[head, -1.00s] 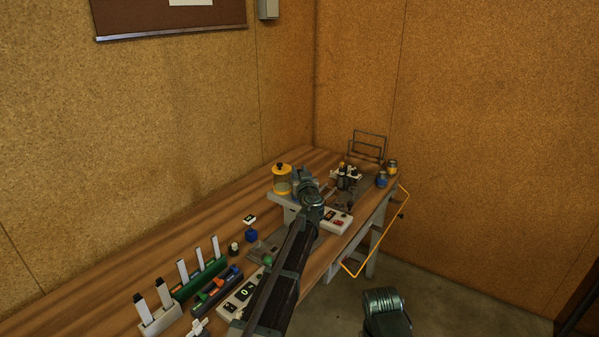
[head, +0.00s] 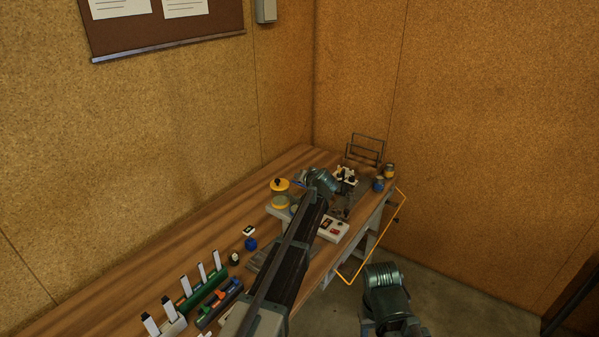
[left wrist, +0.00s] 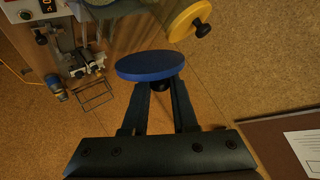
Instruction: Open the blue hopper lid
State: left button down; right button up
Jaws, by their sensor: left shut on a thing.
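The blue hopper lid (left wrist: 150,65) is a round blue disc at my fingertips in the left wrist view, with a dark knob (left wrist: 160,85) between the fingers. My left gripper (left wrist: 161,88) is shut on this knob. In the head view only a thin blue edge of the lid (head: 298,183) shows, beside my left wrist, and the arm hides the gripper. How the lid sits against its hopper is hidden. My right gripper is not in view; only part of my right arm shows.
A yellow-lidded jar (head: 280,190) stands close left of my left wrist; its yellow lid (left wrist: 190,20) shows in the wrist view. A white control box (head: 333,229) is to the right. A wire frame (head: 366,150) stands farther back. Several markers (head: 200,273) stand at the near left.

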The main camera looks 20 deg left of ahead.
pick_arm(q)
jog(key=shift+w+d+r+m+g+p, duration=0.25)
jog(key=shift+w+r+m+g+p, duration=0.2)
jog(key=shift+w+g+p, duration=0.3)
jog(key=shift+w+d+f+m+g+y+p, duration=0.2)
jog(key=shift+w+m+g+p, duration=0.25)
jog(key=shift+g, duration=0.4)
jog(key=shift+w+d+f+m+g+y+p, duration=0.1)
jog(key=shift+w+d+m+g+y+p, duration=0.15)
jog(key=shift+w+m+g, duration=0.45)
jog(key=shift+w+d+f+m+g+y+p, duration=0.25)
jog(key=shift+g+p, duration=0.2)
jog(key=shift+g, duration=0.55)
jog(key=shift+a, duration=0.1)
jog(key=c, duration=0.7)
grip_release()
jog(key=shift+r, duration=0.1)
